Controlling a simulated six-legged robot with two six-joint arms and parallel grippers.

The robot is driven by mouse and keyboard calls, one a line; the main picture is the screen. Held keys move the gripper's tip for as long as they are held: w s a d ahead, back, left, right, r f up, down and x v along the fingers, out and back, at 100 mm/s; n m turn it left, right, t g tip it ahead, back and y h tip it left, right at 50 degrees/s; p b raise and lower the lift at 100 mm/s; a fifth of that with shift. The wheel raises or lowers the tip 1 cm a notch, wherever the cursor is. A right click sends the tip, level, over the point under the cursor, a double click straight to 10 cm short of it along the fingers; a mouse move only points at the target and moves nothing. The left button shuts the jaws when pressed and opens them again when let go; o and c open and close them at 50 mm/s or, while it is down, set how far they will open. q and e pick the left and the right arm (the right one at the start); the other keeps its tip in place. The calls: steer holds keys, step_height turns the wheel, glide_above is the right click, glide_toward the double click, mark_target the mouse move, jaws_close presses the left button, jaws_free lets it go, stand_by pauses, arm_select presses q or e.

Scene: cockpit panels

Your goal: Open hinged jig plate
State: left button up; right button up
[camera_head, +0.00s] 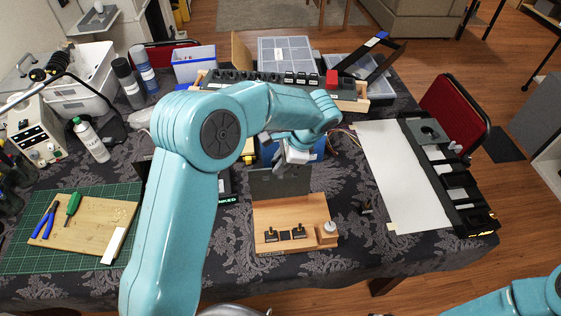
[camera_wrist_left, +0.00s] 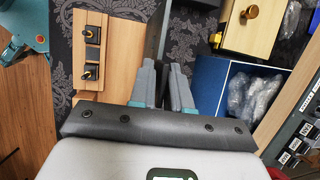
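The jig has a light wooden base (camera_head: 292,214) on the cloth-covered table. Its dark hinged plate (camera_head: 278,182) stands up at the back edge of the base, raised off it. Two small black parts (camera_head: 285,234) sit at the front of the base, and a pale round knob (camera_head: 329,227) is at its right. My left gripper (camera_head: 291,163) is at the plate's upper edge. In the left wrist view its two grey fingers (camera_wrist_left: 163,84) are close together beside the plate's edge (camera_wrist_left: 157,32); whether they pinch it I cannot tell. My right gripper is out of view.
A cutting mat (camera_head: 20,254) with a wooden board and tools lies at left. A blue bin (camera_wrist_left: 212,85) is behind the jig. A white sheet (camera_head: 402,175) and a black rack (camera_head: 452,185) lie at right.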

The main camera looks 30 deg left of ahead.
arm_select(q)
steer(key=shift+d, duration=0.1)
steer(key=v, duration=1.6)
